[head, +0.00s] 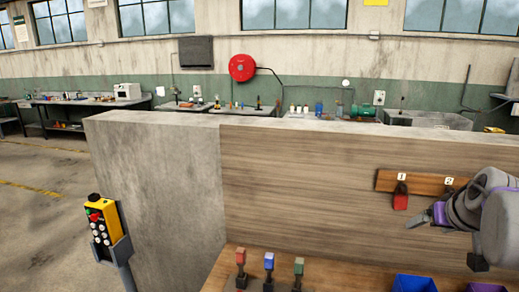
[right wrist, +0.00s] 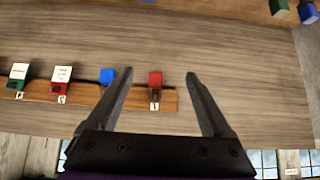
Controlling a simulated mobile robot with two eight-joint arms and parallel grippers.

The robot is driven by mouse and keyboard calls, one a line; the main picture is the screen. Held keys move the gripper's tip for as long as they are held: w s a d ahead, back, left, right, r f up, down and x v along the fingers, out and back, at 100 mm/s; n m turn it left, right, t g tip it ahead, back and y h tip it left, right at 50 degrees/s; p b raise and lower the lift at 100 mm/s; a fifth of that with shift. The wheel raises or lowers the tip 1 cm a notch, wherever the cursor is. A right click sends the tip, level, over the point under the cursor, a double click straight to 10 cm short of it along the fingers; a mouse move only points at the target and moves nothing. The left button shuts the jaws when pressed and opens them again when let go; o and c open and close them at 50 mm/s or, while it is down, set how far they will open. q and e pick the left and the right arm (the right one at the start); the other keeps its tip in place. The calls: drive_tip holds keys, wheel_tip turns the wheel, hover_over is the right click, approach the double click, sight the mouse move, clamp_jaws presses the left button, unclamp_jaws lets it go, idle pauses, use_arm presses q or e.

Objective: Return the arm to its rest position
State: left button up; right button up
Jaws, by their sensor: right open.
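My right arm comes in from the right in the head view, with its gripper (head: 418,218) in front of the wooden wall, just below and to the right of a red block (head: 400,200). The right wrist view shows the gripper (right wrist: 158,85) with its two dark fingers wide apart and nothing gripped. The red block (right wrist: 155,79) on the rack appears between the fingers in that view; it sits beyond them, and I see no contact. My left gripper is not in view.
A wooden rack (head: 430,182) with numbered labels is fixed to the wall. In the wrist view it also bears a blue block (right wrist: 107,76) and tagged red and green items. A yellow control box (head: 102,220) stands left.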

drive_tip(key=w+a+r+n+t, duration=0.2)
drive_tip(key=w+a+r+t, duration=0.1)
drive_tip(key=w+a+t, duration=0.35)
drive_tip(key=s+a+f+m+g+h, duration=0.1)
drive_tip(key=s+a+f+g+h, duration=0.1)
drive_tip(key=s+f, duration=0.55)
drive_tip(key=s+a+f+m+g+h, duration=0.15)
drive_tip(key=s+f, duration=0.35)
drive_tip(key=f, duration=0.6)
drive_tip(key=s+a+f+n+g+y, duration=0.1)
drive_tip(key=s+a+f+g+y, duration=0.1)
drive_tip(key=s+a+f, duration=0.2)
drive_tip(key=s+a+f+n+g+y, duration=0.1)
drive_tip(key=s+a+f+g+y, duration=0.1)
drive_tip(key=s+a+f, duration=0.2)
drive_tip(key=s+a+f+n+g+y, duration=0.1)
drive_tip(key=s+a+f, duration=0.3)
drive_tip(key=f, duration=0.5)
drive_tip(key=shift+s+a+n+g+y, duration=0.4)
drive_tip(key=shift+s+n+y, duration=0.15)
drive_tip(key=shift+d, duration=0.1)
